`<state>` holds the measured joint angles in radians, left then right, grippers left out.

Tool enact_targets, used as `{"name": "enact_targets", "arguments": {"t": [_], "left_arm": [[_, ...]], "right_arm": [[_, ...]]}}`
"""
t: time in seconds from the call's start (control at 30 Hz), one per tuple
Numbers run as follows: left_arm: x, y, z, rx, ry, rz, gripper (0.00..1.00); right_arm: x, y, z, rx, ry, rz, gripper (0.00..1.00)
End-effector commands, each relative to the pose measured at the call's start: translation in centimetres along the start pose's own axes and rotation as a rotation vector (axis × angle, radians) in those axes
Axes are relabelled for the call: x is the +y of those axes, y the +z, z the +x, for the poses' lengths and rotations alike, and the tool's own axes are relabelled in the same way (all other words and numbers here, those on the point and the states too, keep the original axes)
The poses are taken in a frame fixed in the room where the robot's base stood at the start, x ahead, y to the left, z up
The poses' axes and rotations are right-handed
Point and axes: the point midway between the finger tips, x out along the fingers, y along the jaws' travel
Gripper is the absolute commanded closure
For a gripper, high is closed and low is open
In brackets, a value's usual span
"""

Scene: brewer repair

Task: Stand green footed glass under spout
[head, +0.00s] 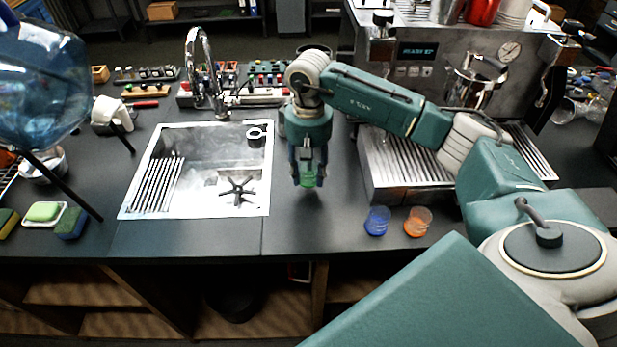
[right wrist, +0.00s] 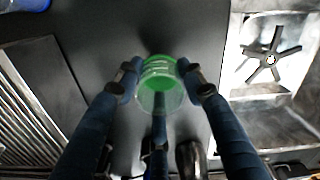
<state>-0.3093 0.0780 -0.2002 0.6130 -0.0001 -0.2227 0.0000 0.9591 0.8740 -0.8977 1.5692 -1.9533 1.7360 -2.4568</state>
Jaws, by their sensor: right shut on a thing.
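My right gripper (head: 308,178) points down over the black counter between the sink and the coffee machine. Its fingers are shut around the green footed glass (head: 309,177), which is mostly hidden by them in the head view. In the right wrist view the green glass (right wrist: 160,85) sits between the fingers (right wrist: 160,80). I cannot tell whether it touches the counter. The coffee machine (head: 440,75) stands to the right, with its spout area (head: 475,88) above a ribbed drip tray (head: 390,165). My left gripper is not in view.
A blue glass (head: 377,221) and an orange glass (head: 418,222) stand on the counter in front of the drip tray. The sink (head: 140,195) with a tall faucet (head: 205,70) lies to the left. A large blue bottle (head: 40,90) fills the upper left.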

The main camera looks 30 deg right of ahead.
Motion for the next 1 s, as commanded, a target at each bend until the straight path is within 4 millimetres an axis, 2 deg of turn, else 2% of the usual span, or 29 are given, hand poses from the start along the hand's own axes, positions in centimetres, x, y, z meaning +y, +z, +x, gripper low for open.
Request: {"name": "enact_targets", "arguments": {"t": [0.2, 0.43, 0.63, 0.67, 0.73, 1.0], "left_arm": [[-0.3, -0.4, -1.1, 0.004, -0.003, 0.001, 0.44], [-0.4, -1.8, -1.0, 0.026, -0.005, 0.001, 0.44], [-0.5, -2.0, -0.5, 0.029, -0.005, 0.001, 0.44], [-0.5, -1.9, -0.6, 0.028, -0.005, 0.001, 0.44], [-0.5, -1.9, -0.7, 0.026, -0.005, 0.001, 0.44], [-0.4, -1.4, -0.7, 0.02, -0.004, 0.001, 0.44]], "right_arm": [[-0.1, 0.1, 3.0, -0.004, -0.001, 0.0, 0.92], [0.0, 0.0, 3.3, 0.0, 0.0, -0.001, 0.92], [0.0, 0.0, 3.8, -0.001, 0.0, 0.0, 0.93], [0.0, 0.1, 3.7, -0.001, -0.001, 0.0, 0.57], [0.0, 0.1, 3.6, -0.002, -0.001, 0.0, 0.43], [0.0, 0.1, 3.6, -0.002, 0.0, 0.0, 0.42]]}}
